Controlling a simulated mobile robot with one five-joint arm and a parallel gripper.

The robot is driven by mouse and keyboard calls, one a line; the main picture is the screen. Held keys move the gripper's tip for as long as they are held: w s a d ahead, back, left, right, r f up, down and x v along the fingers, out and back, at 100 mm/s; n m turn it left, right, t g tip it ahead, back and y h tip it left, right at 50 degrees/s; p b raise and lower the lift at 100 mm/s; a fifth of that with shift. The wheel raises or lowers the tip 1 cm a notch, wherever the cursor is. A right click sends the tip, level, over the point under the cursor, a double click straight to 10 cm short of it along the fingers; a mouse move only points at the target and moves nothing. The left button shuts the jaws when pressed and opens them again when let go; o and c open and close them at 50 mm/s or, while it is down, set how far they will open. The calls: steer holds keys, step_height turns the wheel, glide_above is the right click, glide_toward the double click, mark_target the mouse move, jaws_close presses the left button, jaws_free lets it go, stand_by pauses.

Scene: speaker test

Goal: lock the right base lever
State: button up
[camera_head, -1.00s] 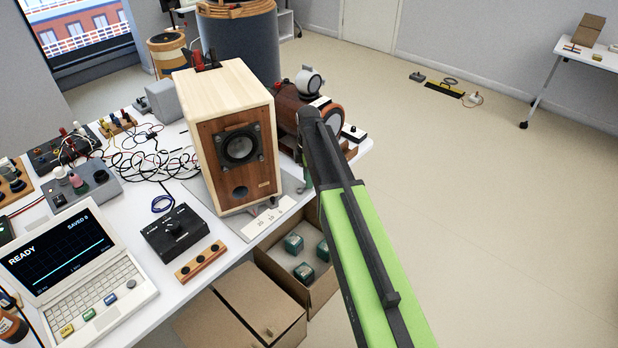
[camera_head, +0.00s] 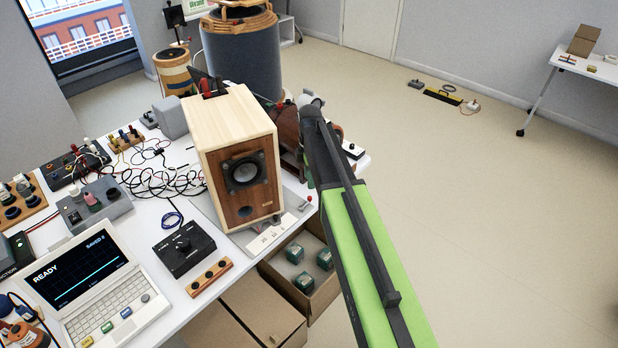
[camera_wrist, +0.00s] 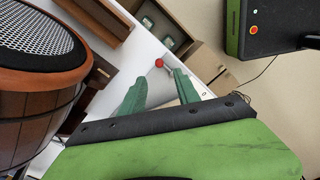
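The speaker (camera_head: 239,150) is a wooden box with a pale top and a dark driver, standing on a light base plate (camera_head: 262,240) near the table edge. A small red knob (camera_head: 309,198), apparently the right base lever's end, shows beside the plate's right side. In the wrist view a round red knob (camera_wrist: 159,63) shows beyond and between my gripper's fingertips (camera_wrist: 158,80). The two green fingers are spread apart with nothing held between them. Whether either finger touches the lever cannot be told. In the head view my arm hides most of the gripper.
A round wooden speaker with a mesh grille (camera_wrist: 40,85) fills the wrist view's left side. Below the table edge stands an open carton (camera_head: 327,290) with several green boxes. A laptop (camera_head: 95,290), a black switch box (camera_head: 184,248) and cables crowd the table.

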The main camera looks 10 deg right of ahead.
step_height(320, 180, up, 8)
steer(key=p, duration=0.6)
steer(key=s+m, duration=1.8)
steer(key=s, duration=0.1)
steer(key=shift+a, duration=0.25)
steer(key=shift+s, duration=0.1)
